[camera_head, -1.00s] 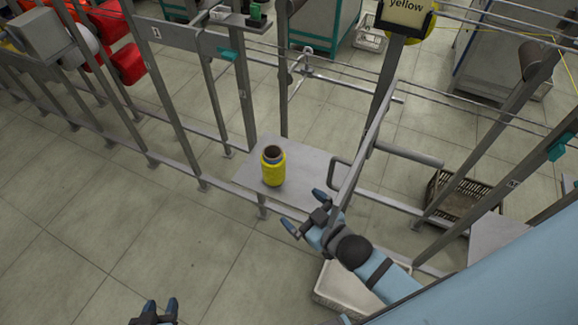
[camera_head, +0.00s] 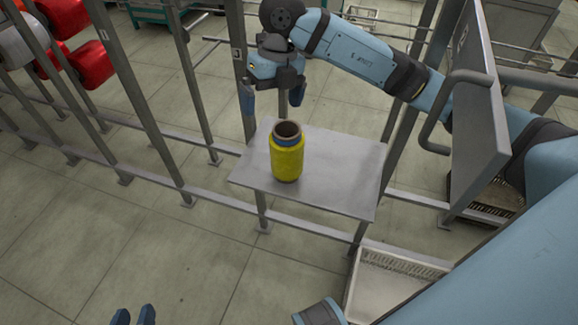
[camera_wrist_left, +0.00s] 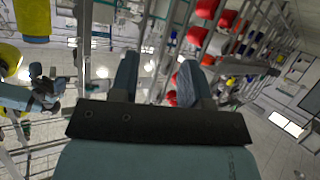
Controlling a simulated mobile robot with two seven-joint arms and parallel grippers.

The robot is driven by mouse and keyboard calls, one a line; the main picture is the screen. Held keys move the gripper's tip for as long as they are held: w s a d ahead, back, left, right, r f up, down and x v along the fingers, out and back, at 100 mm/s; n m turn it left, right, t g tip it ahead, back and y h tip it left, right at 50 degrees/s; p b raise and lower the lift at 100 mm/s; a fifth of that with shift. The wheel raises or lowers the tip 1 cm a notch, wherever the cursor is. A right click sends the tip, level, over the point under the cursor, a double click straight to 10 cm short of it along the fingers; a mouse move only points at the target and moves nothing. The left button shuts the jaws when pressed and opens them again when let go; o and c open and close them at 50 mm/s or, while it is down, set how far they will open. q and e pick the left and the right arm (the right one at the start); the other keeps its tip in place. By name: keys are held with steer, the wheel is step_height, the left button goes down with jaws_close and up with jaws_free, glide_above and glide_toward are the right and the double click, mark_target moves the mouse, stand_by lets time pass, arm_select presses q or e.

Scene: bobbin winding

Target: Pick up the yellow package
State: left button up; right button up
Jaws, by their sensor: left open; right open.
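The yellow package (camera_head: 288,160) is a yellow spool with a dark hollow core. It stands upright on a grey metal shelf plate (camera_head: 335,172) in the head view. My right gripper (camera_head: 272,98) hangs just behind and above it, fingers apart and pointing down, empty and not around the package. My left gripper (camera_head: 133,316) shows only its fingertips at the bottom edge, open and empty, well away from the package. In the left wrist view the left gripper's two fingers (camera_wrist_left: 158,78) are apart with nothing held between them.
Upright grey posts and rails run around the plate. A flat metal panel with a bar handle (camera_head: 440,110) stands to its right, beside my right arm. A pale crate (camera_head: 395,280) is below right. Red spools (camera_head: 95,62) hang at upper left. Floor at lower left is clear.

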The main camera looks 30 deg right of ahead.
steer(key=w+d+m+h, duration=0.1)
steer(key=d+h, duration=0.1)
steer(key=d, duration=0.2)
steer(key=b, duration=0.3)
glide_above(286, 135)
steer(key=s+a, duration=0.1)
steer(key=s, duration=0.1)
step_height(286, 135, down, 7)
steer(key=shift+s+a+f+t, duration=0.1)
steer(key=shift+f+t, duration=0.3)
steer(key=shift+f, duration=0.3)
step_height(286, 135, down, 3)
steer(key=shift+s+r+b, duration=0.15)
steer(key=shift+r+b, duration=0.05)
steer(key=shift+b, duration=0.25)
steer(key=shift+f, duration=0.9)
steer(key=shift+c, duration=1)
arm_select(q)
steer(key=w+d+r+t+h, duration=0.2)
steer(key=d+r+t, duration=0.1)
steer(key=r, duration=0.2)
steer(key=shift+r, duration=0.25)
arm_select(e)
steer(key=shift+r, duration=0.15)
steer(key=c, duration=0.8)
